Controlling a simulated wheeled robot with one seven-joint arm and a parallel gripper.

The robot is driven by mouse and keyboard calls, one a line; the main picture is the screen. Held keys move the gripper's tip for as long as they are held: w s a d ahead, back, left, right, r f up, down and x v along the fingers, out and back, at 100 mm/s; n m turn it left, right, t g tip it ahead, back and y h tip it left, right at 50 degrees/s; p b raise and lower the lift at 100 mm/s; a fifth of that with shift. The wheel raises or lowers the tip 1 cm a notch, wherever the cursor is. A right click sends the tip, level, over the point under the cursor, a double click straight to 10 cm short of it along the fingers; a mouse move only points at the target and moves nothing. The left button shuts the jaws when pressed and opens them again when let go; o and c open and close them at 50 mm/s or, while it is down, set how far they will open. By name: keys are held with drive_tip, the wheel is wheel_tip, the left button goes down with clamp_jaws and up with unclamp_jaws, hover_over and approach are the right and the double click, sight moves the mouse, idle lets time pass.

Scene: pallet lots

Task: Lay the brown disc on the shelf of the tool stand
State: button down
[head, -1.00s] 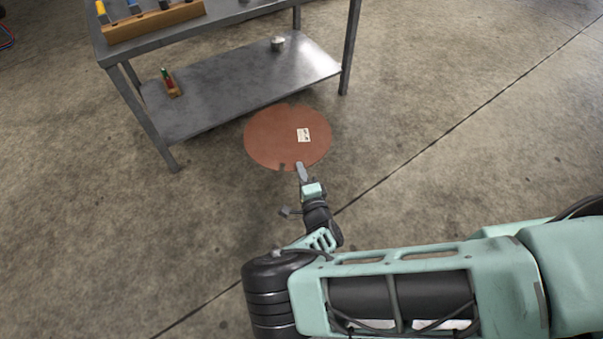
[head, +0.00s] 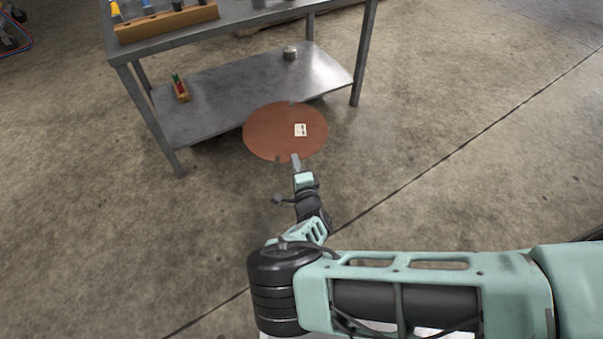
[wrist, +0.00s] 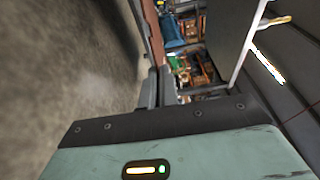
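The brown disc (head: 270,133), round and thin with a small white label, is held at its near edge by my gripper (head: 296,161). In the wrist view the disc (wrist: 152,35) shows almost edge-on between the fingers (wrist: 158,88), which are shut on it. The tool stand (head: 145,112) is a grey metal table with a low shelf (head: 235,82). In the head view the disc's far part overlaps the shelf's front edge. Whether it touches the shelf I cannot tell. The shelf part behind the disc is hidden.
On the shelf, a small wooden block with red and green items (head: 181,92) stands at the left and a small metal tin (head: 290,53) at the back right. The shelf's middle is clear. The stand's front legs (head: 364,55) flank the opening. A wooden tool rack (head: 167,23) is on top.

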sight(261, 118)
drive_tip(key=w+a+f+b, duration=0.1)
drive_tip(key=w+a+b, duration=0.2)
drive_tip(key=w+b, duration=0.2)
drive_tip(key=w+a+b, duration=0.3)
drive_tip(key=w+b, duration=0.3)
drive_tip(key=w+a+f+b, duration=0.1)
drive_tip(key=w+a+b, duration=0.1)
drive_tip(key=w+b, duration=0.3)
drive_tip(key=shift+w+a+f, duration=0.2)
drive_tip(key=shift+w, duration=0.2)
drive_tip(key=shift+w+a+f, duration=0.15)
drive_tip(key=shift+w+a, duration=0.05)
drive_tip(key=shift+w, duration=0.2)
drive_tip(key=shift+w+a+b, duration=0.3)
drive_tip(key=shift+w+b, duration=0.4)
drive_tip(key=shift+b, duration=0.4)
drive_tip(key=w, duration=0.1)
drive_tip(key=w+a, duration=0.1)
drive_tip(key=w, duration=0.1)
drive_tip(key=w+a, duration=0.1)
drive_tip(key=shift+w+a+b, duration=0.1)
drive_tip(key=shift+w+b, duration=0.15)
drive_tip(key=shift+b, duration=0.1)
drive_tip(key=shift+f, duration=0.8)
drive_tip(key=c, duration=1.6)
unclamp_jaws()
drive_tip(key=shift+s, duration=0.1)
